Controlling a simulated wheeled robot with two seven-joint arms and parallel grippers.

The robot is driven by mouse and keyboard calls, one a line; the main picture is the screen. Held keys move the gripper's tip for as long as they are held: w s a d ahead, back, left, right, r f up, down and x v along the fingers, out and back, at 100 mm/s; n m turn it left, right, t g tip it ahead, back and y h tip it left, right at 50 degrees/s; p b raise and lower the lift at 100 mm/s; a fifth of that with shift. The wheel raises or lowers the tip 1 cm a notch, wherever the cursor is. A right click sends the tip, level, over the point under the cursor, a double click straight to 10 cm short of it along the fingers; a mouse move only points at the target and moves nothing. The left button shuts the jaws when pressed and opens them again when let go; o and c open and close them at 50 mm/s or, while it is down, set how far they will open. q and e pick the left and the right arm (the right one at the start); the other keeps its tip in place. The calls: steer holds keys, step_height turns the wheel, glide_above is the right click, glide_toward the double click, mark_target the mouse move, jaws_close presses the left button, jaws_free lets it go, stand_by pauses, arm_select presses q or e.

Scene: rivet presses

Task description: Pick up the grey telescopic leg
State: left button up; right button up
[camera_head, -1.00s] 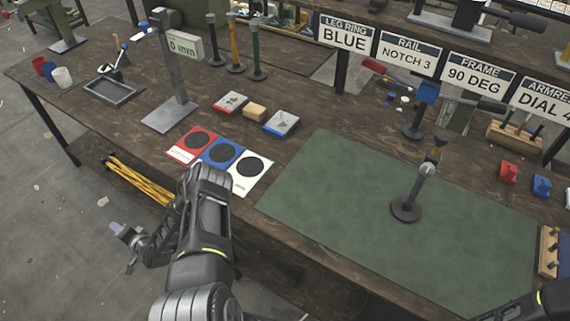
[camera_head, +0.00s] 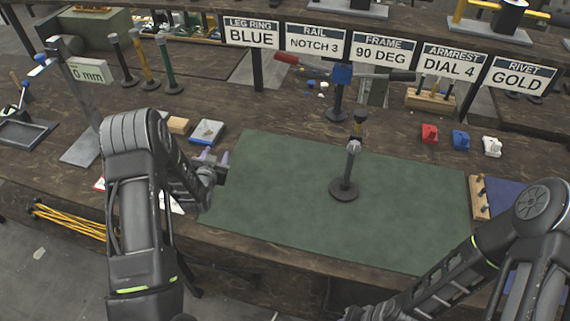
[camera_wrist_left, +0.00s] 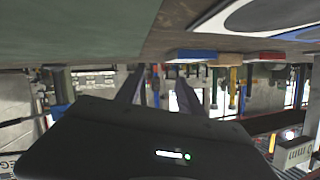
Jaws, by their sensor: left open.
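My right gripper (camera_head: 368,312) is at the bottom edge, too cut off to judge.
A grey stand (camera_head: 347,175) is upright on the green mat (camera_head: 285,205). A tall gauge column (camera_head: 84,95) with a "0 mm" box (camera_head: 89,74) stands left of the posts. A tray (camera_head: 206,131) and wooden block (camera_head: 178,125) lie before them. Signs (camera_head: 315,41) hang behind.

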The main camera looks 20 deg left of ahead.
mark_target(347, 165)
arm_select(q)
steer(key=d+m+h, duration=0.1)
steer(key=d, duration=0.4)
steer(key=d+m+h, duration=0.1)
steer(key=d+h, duration=0.1)
steer(key=d, duration=0.4)
steer(key=d+m+t+h, duration=0.1)
steer(key=d+h, duration=0.1)
steer(key=d, duration=0.4)
steer(key=shift+s+f, duration=0.15)
steer(key=shift+s, duration=0.15)
steer(key=d+h, duration=0.1)
steer(key=d, duration=0.1)
steer(key=d+m, duration=0.1)
steer(key=d, duration=0.1)
steer(key=s+d+r+h, duration=0.1)
steer(key=d, duration=0.2)
steer(key=shift+s+d+h, duration=0.1)
steer(key=shift+h, duration=0.2)
steer(key=s+d+r+m+h, duration=0.1)
steer(key=s+d+r+h, duration=0.1)
steer(key=d, duration=0.4)
steer(key=s+d+r+t+h, duration=0.1)
steer(key=s+d+r+h, duration=0.1)
steer(key=d, duration=0.4)
steer(key=shift+d+r+m+h, duration=0.3)
steer(key=shift+r+m+h, duration=0.1)
steer(key=shift+r, duration=0.45)
steer(key=shift+x, duration=3.35)
